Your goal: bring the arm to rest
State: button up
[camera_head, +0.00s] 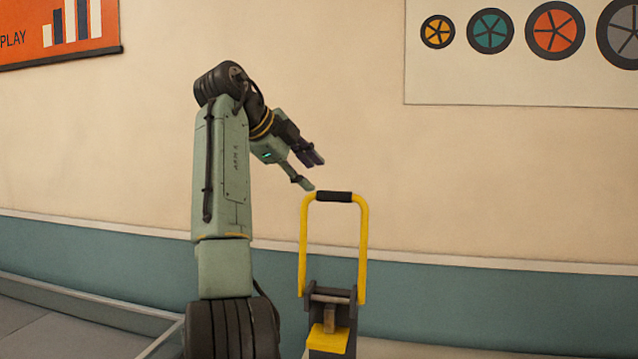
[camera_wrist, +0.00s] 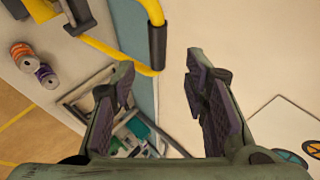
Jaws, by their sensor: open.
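My gripper (camera_head: 313,172) is open, with nothing between its fingers, and points down to the right in the head view. Its two dark ridged fingers also show spread apart in the wrist view (camera_wrist: 160,68). My green arm (camera_head: 222,185) stands upright and bends over at the top. The gripper appears just above and left of a yellow U-shaped handle (camera_head: 362,250) with a black grip (camera_head: 334,196). The handle stands upright on a dark and yellow base (camera_head: 328,338). In the wrist view the black grip (camera_wrist: 158,47) lies beyond the fingertips, with no contact visible.
An orange spool (camera_wrist: 22,54) and a purple-topped one (camera_wrist: 46,76) stand on a pale surface. A frame holding several flat pieces (camera_wrist: 135,130) shows partly behind the left finger. A plain wall (camera_head: 480,180) with posters stands behind; the air right of the handle looks clear.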

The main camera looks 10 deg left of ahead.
jog(key=shift+s+a+r, duration=0.25)
jog(key=shift+s+r, duration=0.05)
jog(key=shift+s, duration=0.05)
